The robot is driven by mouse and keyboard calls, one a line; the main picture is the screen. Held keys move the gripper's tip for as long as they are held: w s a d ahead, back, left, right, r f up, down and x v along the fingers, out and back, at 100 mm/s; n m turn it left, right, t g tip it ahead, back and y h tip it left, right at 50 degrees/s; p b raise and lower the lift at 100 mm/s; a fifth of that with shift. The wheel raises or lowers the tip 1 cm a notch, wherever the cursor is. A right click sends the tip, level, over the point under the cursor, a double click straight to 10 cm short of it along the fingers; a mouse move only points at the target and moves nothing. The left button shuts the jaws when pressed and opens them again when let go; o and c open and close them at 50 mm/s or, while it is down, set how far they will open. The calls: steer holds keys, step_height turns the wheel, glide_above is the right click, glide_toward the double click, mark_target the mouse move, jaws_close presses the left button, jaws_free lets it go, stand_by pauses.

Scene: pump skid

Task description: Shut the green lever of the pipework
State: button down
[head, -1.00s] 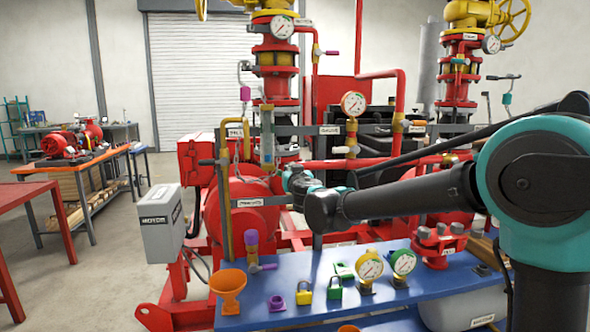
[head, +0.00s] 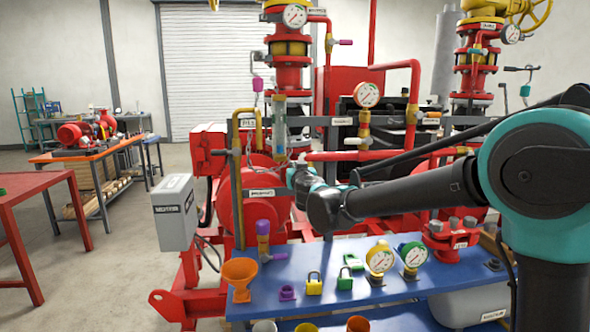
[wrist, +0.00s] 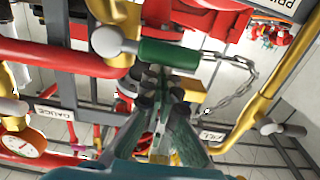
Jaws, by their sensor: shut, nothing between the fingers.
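The green lever (wrist: 168,52) shows in the wrist view as a thick green handle on a pale rounded end beside a yellow fitting. It lies nearly across the picture. My gripper (wrist: 158,92) is shut and empty, its dark fingertips just below the handle in the picture. I cannot tell whether they touch it. In the head view my arm reaches leftward to the pipework, its wrist (head: 300,180) in front of the red and yellow pipes. The fingers and this lever cannot be made out there.
A chain (wrist: 238,88) hangs right of the lever. Yellow pipe (wrist: 265,90) and red pipe (wrist: 60,58) flank the gripper. A blue shelf (head: 330,287) holds a funnel (head: 240,278), padlocks and gauges. A grey box (head: 174,212) stands left. Floor at left is partly open.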

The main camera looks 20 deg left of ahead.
steer(key=v, duration=0.9)
stand_by(0.4)
steer(key=shift+r, duration=0.1)
